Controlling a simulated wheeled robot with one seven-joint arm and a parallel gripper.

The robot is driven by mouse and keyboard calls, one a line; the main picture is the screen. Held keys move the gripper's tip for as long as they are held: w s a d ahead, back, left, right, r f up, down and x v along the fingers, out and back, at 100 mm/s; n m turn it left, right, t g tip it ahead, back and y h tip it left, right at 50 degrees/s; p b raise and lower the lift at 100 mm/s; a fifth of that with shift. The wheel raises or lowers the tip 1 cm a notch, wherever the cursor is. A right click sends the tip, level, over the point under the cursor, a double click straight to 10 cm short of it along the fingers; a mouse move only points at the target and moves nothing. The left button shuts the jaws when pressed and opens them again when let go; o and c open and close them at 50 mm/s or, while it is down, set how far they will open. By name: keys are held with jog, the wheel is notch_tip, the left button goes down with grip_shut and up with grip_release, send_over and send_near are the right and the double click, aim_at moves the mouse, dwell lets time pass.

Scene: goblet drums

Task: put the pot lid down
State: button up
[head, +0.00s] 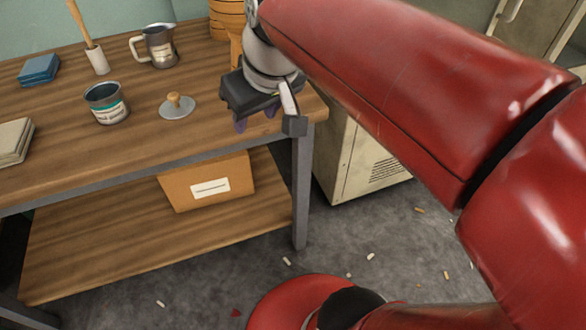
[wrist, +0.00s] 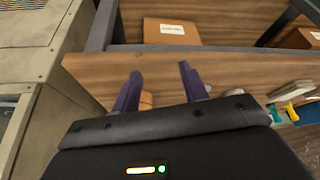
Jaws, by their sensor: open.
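The pot lid (head: 177,107) is a flat grey disc with a wooden knob. It lies knob up on the wooden workbench top (head: 150,140), right of a grey tin, in the head view. My gripper (head: 256,118) is at the right end of the bench, to the right of the lid and apart from it. In the wrist view its two purple fingers (wrist: 158,72) are spread with nothing gripped between them. I cannot make out the lid in the wrist view. A light wooden thing shows partly behind the fingers there, mostly hidden.
The tin (head: 106,103) and a metal jug (head: 158,46) stand on the bench. Blue pads (head: 38,70) lie at left. Wooden drums (head: 227,18) stand behind my gripper. A cardboard box (head: 206,182) sits on the lower shelf. A beige cabinet (head: 355,155) stands right of the bench.

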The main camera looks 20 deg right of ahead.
jog(key=s+d+f+m+h, duration=0.1)
jog(key=s+d+f+m, duration=0.2)
jog(key=s+f, duration=0.5)
jog(key=shift+s+d+f+t, duration=0.2)
jog(key=shift+s+f+t, duration=0.2)
jog(key=shift+f, duration=0.25)
jog(key=shift+r, duration=0.15)
notch_tip(320, 180, up, 3)
jog(key=p, duration=0.3)
